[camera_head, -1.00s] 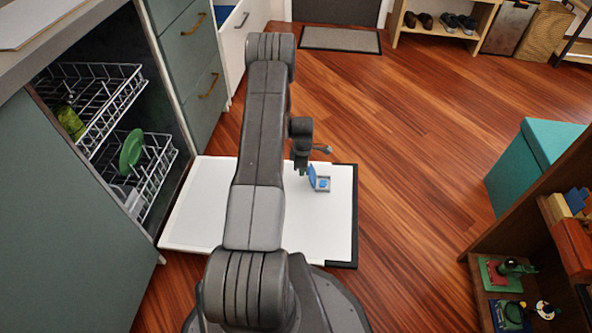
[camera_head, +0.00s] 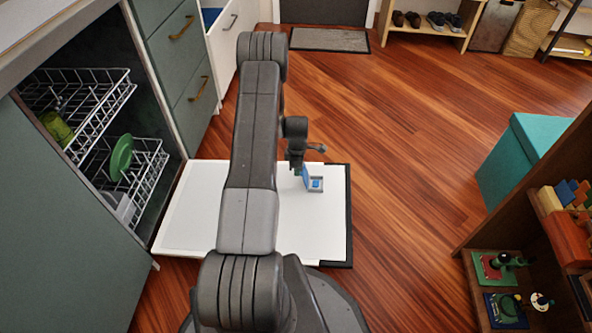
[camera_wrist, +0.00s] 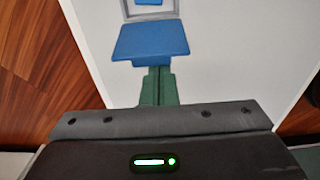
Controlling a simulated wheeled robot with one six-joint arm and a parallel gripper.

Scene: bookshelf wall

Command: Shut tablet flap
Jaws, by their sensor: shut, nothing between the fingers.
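The blue tablet flap (camera_head: 306,178) stands up, open, at the left side of a small grey dispenser cup (camera_head: 321,189) on the white inner face of the lowered dishwasher door (camera_head: 200,207). A blue tablet (camera_head: 316,183) lies in the cup. In the wrist view, the flap (camera_wrist: 152,40) fills the top middle, and the cup is cut off at the top edge. My gripper (camera_head: 298,172) is shut and empty, on the side of the flap away from the cup. Its green fingertips (camera_wrist: 159,70) are at the flap's near edge; I cannot tell whether they touch.
The dishwasher's lower rack (camera_head: 145,168) holds a green plate (camera_head: 121,157). A teal box (camera_head: 520,155) and a wooden shelf (camera_head: 510,262) stand at the right. The wooden floor (camera_head: 415,150) between door and shelf is clear.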

